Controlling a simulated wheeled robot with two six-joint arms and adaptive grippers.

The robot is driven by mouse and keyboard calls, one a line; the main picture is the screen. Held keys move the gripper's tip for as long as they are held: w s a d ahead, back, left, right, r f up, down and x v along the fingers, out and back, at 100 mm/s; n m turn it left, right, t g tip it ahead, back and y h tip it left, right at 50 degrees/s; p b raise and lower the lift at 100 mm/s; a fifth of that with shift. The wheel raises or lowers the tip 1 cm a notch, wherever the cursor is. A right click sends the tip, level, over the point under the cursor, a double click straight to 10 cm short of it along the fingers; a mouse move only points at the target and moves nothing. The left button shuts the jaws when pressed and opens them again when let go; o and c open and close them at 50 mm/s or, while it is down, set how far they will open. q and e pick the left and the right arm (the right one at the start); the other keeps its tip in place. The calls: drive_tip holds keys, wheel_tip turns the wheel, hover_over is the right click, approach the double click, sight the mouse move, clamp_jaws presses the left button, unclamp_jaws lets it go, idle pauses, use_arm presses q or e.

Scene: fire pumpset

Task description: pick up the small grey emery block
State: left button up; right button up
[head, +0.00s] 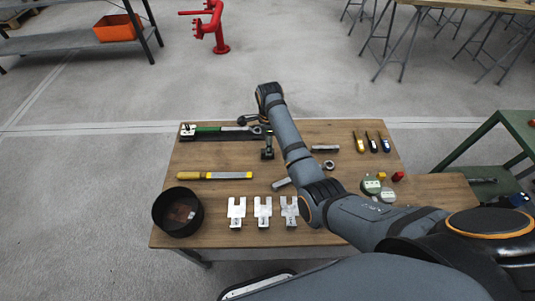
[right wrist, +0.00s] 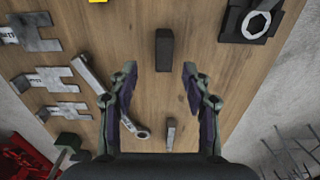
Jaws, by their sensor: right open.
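The small grey emery block (right wrist: 163,49) appears to be the dark grey oblong on the wooden table (head: 220,155). In the right wrist view it lies ahead of my right gripper (right wrist: 157,78), roughly between the lines of its two fingers. The fingers are spread apart with nothing between them, and they do not touch the block. My left gripper is not in view.
A spanner (right wrist: 110,97) lies beside the left finger, and a small metal bar (right wrist: 171,132) lies nearer the wrist. A green-handled torque wrench (head: 220,128) lies along the far edge. Slotted metal pieces (head: 237,210) and a black bowl (head: 178,225) stand at the front.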

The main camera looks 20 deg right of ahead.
drive_tip(key=shift+w+a+f, duration=0.1)
drive_tip(key=shift+w+f, duration=0.1)
drive_tip(key=shift+f, duration=1)
wheel_tip(320, 180, down, 2)
drive_tip(key=shift+w+f+b, duration=0.15)
drive_tip(key=shift+f+b, duration=0.1)
drive_tip(key=shift+b, duration=0.05)
drive_tip(key=shift+f, duration=0.15)
use_arm(q)
drive_tip(key=shift+f, duration=0.25)
use_arm(e)
clamp_jaws()
